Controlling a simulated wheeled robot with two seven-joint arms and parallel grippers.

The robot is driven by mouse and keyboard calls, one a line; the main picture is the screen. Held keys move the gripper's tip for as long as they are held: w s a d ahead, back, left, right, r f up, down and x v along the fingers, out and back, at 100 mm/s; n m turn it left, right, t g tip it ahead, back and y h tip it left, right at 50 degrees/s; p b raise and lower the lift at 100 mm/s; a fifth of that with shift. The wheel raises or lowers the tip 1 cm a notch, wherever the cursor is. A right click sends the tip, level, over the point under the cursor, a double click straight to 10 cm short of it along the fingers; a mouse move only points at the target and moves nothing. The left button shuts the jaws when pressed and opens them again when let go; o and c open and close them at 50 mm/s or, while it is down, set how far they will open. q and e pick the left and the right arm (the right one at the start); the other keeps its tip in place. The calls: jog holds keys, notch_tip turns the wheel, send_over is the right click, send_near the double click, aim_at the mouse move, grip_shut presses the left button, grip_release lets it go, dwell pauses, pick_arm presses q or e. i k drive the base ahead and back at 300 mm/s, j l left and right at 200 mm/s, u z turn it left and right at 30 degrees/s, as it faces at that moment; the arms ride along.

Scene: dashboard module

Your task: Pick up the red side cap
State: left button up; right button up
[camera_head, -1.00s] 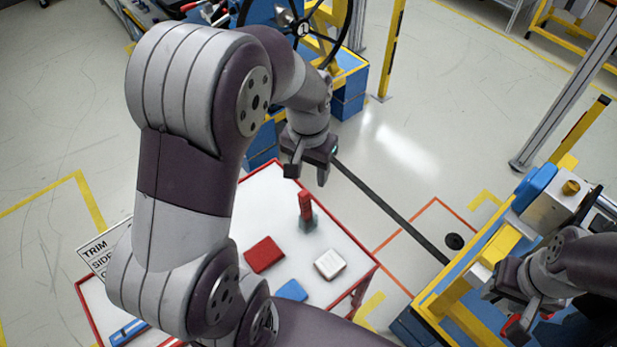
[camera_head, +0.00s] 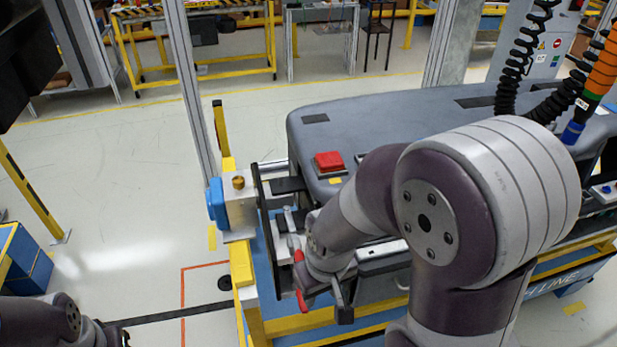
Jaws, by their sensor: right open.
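A red block-shaped cap (camera_head: 329,161) sits on top of the grey dashboard module (camera_head: 400,110), near its left end. My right gripper (camera_head: 324,300) is open, below and in front of that cap, at the module's near left side and apart from the cap. A narrow red piece (camera_head: 300,281) shows beside its left finger; I cannot tell what it belongs to. My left gripper (camera_head: 117,335) is at the bottom left edge, dark and partly cut off, far from the module. The white table with red, blue and white caps is out of view now.
A blue and yellow stand (camera_head: 262,300) carries the module. A white block with a brass knob (camera_head: 238,182) stands at its left end, by a grey post (camera_head: 188,90). Coiled black hoses (camera_head: 515,60) hang at the right. Open floor (camera_head: 110,220) lies to the left.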

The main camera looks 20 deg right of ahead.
aim_at(329, 162)
jog(key=l+z, duration=0.2)
jog(key=z, duration=0.2)
jog(key=i+l+z, duration=0.1)
jog(key=z, duration=0.3)
